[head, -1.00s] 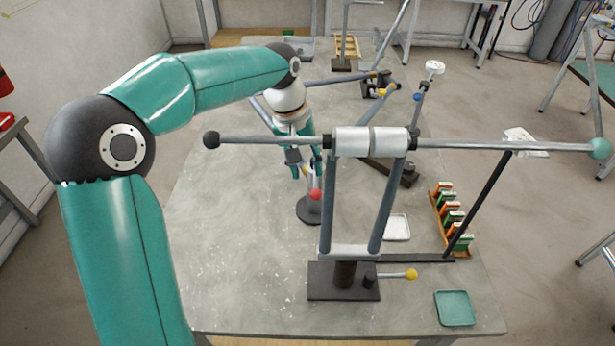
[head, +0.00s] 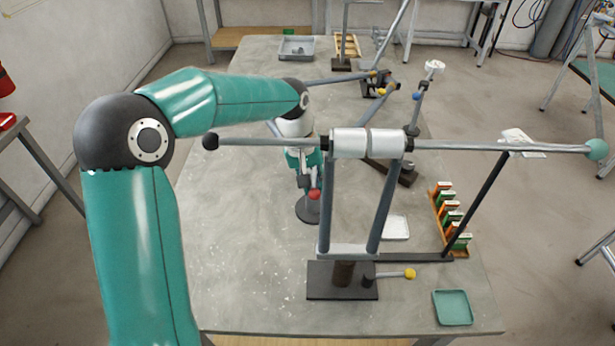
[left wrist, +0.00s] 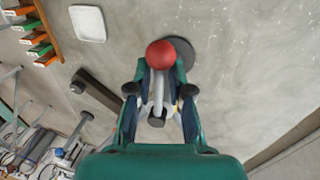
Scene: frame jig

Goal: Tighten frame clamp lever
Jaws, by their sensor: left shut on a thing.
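A red ball knob (head: 314,194) tops a short grey lever (left wrist: 158,92) above a round dark base (head: 307,211) on the table. My left gripper (head: 308,183) reaches down there from behind the frame's long bar. In the left wrist view my left gripper (left wrist: 160,80) is shut around the lever, just below the red knob (left wrist: 167,54). The head view partly hides this grip. A second lever with a yellow knob (head: 410,274) sticks out at the foot of the frame stand (head: 342,281). My right gripper is not in view.
A long grey bar (head: 465,146) with white collars (head: 387,143) crosses in front of my left forearm. A white tray (head: 396,228), a teal tray (head: 453,308) and a rack of coloured blocks (head: 450,216) stand right. The table's left front is clear.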

